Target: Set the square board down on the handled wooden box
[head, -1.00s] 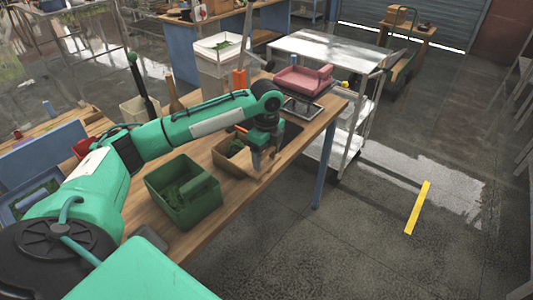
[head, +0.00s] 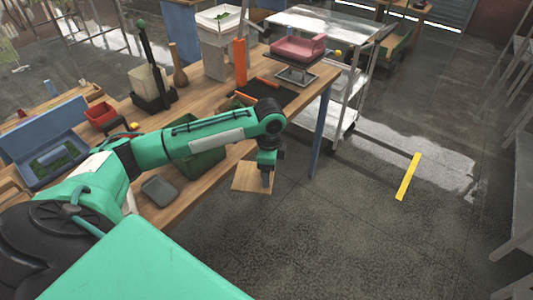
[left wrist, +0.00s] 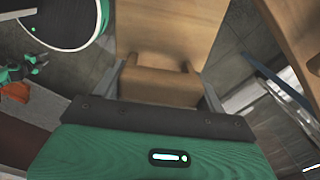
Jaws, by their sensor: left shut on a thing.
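The square board (head: 247,178) is a flat tan wooden plate. It hangs from my left gripper (head: 266,183) at the table's front edge, partly over the floor. In the left wrist view the fingers of the left gripper (left wrist: 160,92) are shut on a wooden block (left wrist: 160,78) on the board (left wrist: 168,28). A dark green box (head: 205,164) stands on the table behind my left forearm, which hides much of it. I cannot tell whether this is the handled wooden box. My right gripper is not in view.
The wooden table (head: 215,101) holds an orange upright piece (head: 240,62), a dark mat (head: 270,95) and a scale with a pink tray (head: 298,48) at its far end. A grey flat item (head: 159,190) lies near the front edge. A metal cart (head: 335,25) stands behind.

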